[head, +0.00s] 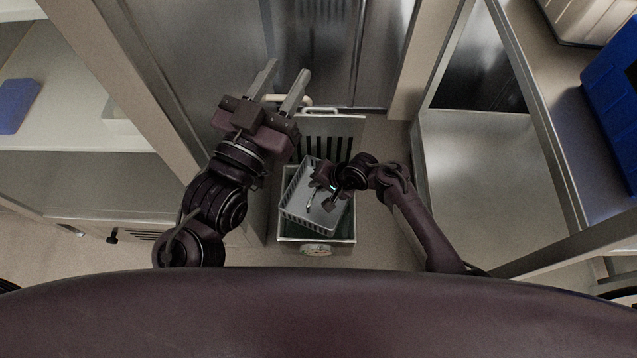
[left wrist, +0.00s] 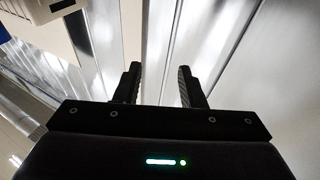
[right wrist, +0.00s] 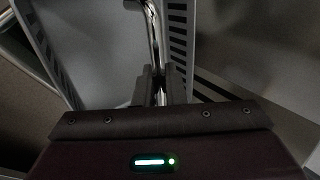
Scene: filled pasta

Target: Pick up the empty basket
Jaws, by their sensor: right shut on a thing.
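A grey slotted basket (head: 299,205) sits tilted in the top of a dark-edged bin or fryer-like unit (head: 290,232) in the head view. Its inside looks empty. My right gripper (head: 312,201) reaches down into the unit at the basket. In the right wrist view the right gripper (right wrist: 157,82) is shut on the basket's thin metal handle, and the basket's wall (right wrist: 95,60) shows beside it. My left gripper (head: 288,84) is raised above and left of the basket, its fingers apart and empty. The left wrist view also shows the left gripper (left wrist: 158,85) open.
Metal shelving (head: 480,150) stands close on the right, with a blue crate (head: 612,95) on its upper level. White shelves (head: 75,165) stand on the left. Metal doors (head: 350,60) close off the back. Room around the unit is narrow.

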